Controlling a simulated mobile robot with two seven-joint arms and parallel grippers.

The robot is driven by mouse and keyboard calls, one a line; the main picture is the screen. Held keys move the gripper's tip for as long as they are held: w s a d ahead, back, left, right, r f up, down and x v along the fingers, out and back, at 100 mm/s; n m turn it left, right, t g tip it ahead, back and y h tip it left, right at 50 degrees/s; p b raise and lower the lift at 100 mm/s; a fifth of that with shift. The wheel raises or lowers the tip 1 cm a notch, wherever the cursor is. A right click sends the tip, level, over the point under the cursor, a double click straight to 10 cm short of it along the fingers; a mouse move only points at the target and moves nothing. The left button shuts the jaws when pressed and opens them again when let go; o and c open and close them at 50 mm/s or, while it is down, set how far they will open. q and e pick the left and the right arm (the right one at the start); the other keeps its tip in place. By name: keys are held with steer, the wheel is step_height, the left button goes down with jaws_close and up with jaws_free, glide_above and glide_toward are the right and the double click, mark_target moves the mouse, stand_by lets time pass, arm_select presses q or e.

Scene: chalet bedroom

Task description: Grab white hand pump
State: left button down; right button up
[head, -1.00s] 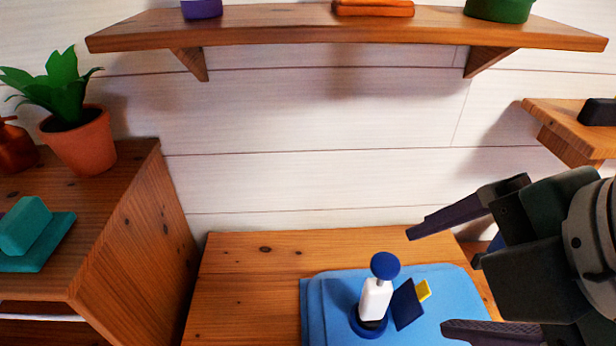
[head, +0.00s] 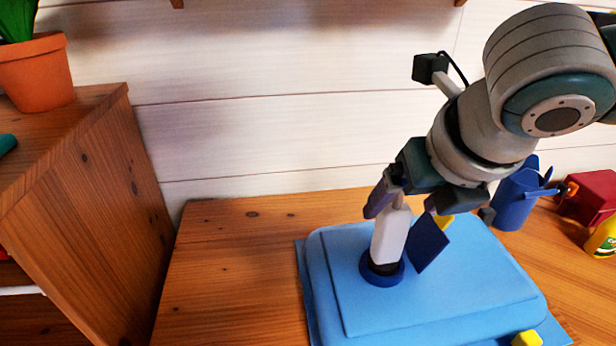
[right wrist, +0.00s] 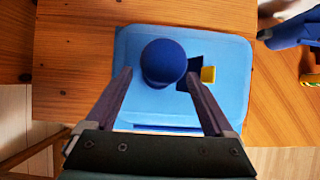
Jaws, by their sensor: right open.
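The white hand pump (head: 391,233) stands upright on a blue padded mat (head: 345,300), with a dark blue round base. My right gripper (head: 405,205) is over its upper part and hides its blue knob in the head view. In the right wrist view the blue knob (right wrist: 163,62) shows from above, between and just ahead of the two open fingertips of my right gripper (right wrist: 160,80). The fingers are apart and I see no grip on the pump. My left gripper is not in view.
A dark blue and yellow piece (head: 427,243) stands close beside the pump, to its right. A blue can-like object (head: 514,198) and a red box (head: 590,197) are further right. A wooden cabinet (head: 90,200) with a potted plant rises at the left.

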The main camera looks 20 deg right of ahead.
mark_target(399, 211)
steer(key=x, duration=0.4)
steer(key=shift+w+f, duration=0.1)
steer(key=shift+f, duration=0.3)
steer(key=shift+c, duration=0.4)
jaws_close()
steer(key=shift+r, duration=0.1)
